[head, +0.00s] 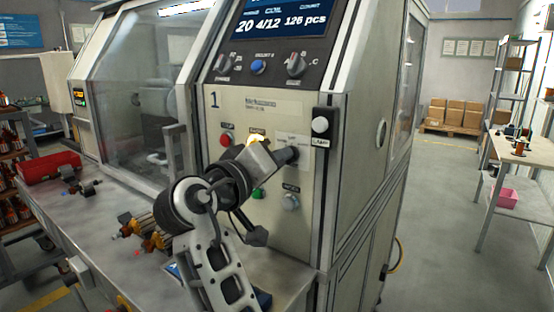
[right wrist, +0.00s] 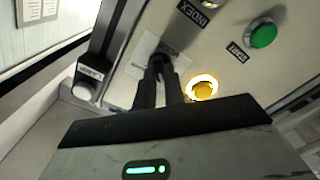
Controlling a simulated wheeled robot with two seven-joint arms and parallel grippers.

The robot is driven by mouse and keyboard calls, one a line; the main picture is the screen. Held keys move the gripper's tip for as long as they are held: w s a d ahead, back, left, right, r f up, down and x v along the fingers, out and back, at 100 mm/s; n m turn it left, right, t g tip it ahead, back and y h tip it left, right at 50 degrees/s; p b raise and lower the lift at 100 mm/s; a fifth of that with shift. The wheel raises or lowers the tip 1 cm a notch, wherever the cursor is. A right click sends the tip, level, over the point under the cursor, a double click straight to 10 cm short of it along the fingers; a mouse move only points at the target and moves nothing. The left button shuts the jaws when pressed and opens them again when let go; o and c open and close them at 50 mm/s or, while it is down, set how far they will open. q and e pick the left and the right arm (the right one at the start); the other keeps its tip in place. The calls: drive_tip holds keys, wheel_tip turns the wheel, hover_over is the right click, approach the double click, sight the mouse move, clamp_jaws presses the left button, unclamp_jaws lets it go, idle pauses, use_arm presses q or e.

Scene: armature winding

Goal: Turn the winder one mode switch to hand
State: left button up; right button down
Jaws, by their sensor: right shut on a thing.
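The winder marked 1 (head: 250,112) fills the middle of the head view, with a cream control panel on its front. My right gripper (head: 288,156) reaches up to the right part of this panel. In the right wrist view its two dark fingers (right wrist: 160,68) are shut on the mode switch, in front of a pale label plate (right wrist: 142,55). The fingers hide most of the switch, so I cannot read which way it points. The plate's lettering is too small to read. My left gripper is not in view.
Close by are a lit yellow button (right wrist: 203,88), a green button (right wrist: 262,34), a red button (head: 227,139), the index knob (head: 290,202) and the lamp button (head: 320,125). A bench with parts and a red bin (head: 50,167) runs along the left. The right aisle is clear.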

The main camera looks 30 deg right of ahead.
drive_tip(key=shift+f, duration=0.1)
drive_tip(key=c, duration=1.5)
unclamp_jaws()
drive_tip(key=v, duration=1.6)
